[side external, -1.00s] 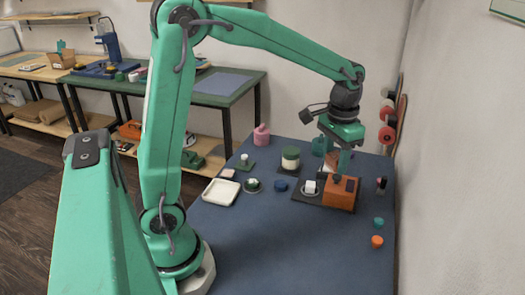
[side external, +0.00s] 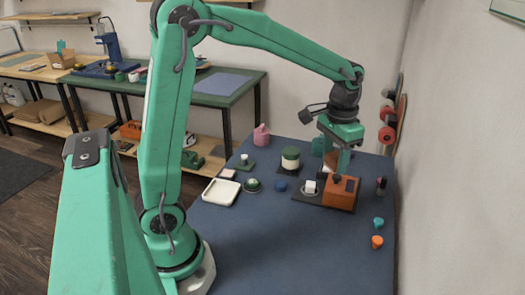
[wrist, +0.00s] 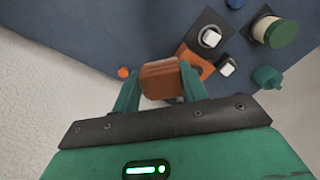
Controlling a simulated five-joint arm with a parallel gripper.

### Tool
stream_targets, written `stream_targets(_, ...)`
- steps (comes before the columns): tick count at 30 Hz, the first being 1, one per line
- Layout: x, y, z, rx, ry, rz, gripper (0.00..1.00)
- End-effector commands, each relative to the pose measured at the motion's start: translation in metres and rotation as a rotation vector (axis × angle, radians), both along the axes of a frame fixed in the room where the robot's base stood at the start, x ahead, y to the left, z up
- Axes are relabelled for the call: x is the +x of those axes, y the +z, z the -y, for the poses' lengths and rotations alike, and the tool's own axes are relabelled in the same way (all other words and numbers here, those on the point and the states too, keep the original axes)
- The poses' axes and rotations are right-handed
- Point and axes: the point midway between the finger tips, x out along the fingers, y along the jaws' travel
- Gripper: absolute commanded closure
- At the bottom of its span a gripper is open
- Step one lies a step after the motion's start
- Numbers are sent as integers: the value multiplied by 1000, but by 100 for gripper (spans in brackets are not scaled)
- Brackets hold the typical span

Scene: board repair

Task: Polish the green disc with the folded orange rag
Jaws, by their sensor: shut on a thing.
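My gripper (wrist: 160,85) is shut on the folded orange rag (wrist: 160,78), which sits between its two green fingers in the wrist view.
Small teal (side external: 378,222) and orange (side external: 377,241) pieces lie right. The table's front is clear.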

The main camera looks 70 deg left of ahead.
Motion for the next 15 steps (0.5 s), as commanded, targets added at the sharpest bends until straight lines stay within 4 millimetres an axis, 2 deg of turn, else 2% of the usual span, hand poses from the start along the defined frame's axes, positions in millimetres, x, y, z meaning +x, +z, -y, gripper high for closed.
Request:
stream_targets(8,-8,-11,-32,0,93,-2,75)
stream_targets(15,-29,-29,-84,0,255,-3,75)
